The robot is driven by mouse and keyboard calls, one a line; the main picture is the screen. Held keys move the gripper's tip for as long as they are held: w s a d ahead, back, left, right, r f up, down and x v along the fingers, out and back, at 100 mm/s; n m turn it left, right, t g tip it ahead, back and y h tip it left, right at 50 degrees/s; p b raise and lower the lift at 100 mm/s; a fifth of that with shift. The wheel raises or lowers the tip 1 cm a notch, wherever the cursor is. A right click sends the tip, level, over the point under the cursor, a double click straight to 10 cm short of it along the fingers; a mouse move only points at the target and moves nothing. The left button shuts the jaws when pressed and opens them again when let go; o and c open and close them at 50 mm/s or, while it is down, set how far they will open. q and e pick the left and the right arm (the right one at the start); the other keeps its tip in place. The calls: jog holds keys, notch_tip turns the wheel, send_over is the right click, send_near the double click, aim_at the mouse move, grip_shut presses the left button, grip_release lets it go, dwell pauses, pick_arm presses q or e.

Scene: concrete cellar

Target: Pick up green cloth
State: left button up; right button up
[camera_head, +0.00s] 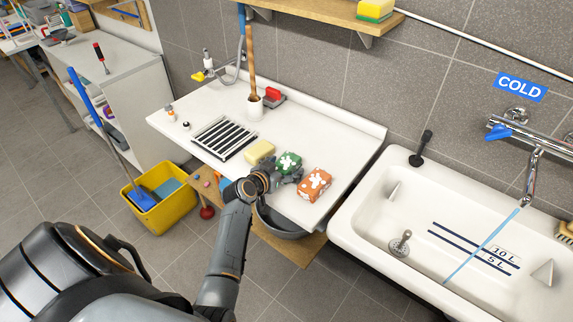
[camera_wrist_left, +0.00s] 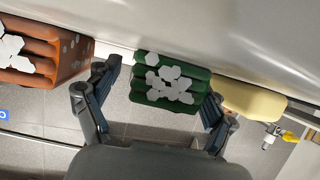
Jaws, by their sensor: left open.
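The green cloth (camera_head: 289,162) is a folded block with white hexagon patches, on the white counter between a yellow block and an orange cloth. In the left wrist view the green cloth (camera_wrist_left: 150,95) shows between the fingers. My left gripper (camera_head: 284,175) is open at the near side of the green cloth. In the left wrist view my left gripper (camera_wrist_left: 160,85) has one finger on each side of the cloth; I cannot tell if they touch it. The gripper hides part of the cloth's near side in the head view. My right gripper is not in view.
The orange cloth (camera_head: 314,184) lies close on the right, the yellow block (camera_head: 260,152) close on the left. A sink (camera_head: 365,215) is at the right. A grey basin (camera_head: 283,226) sits below the counter.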

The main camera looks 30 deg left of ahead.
pick_arm(q)
jog(key=shift+w+f, duration=0.2)
jog(key=shift+w, duration=0.25)
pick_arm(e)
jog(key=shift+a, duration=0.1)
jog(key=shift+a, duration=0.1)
pick_arm(q)
jog(key=shift+c, duration=1.1)
jog(key=c, duration=0.9)
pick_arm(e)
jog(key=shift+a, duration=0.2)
pick_arm(q)
jog(key=shift+r, duration=0.15)
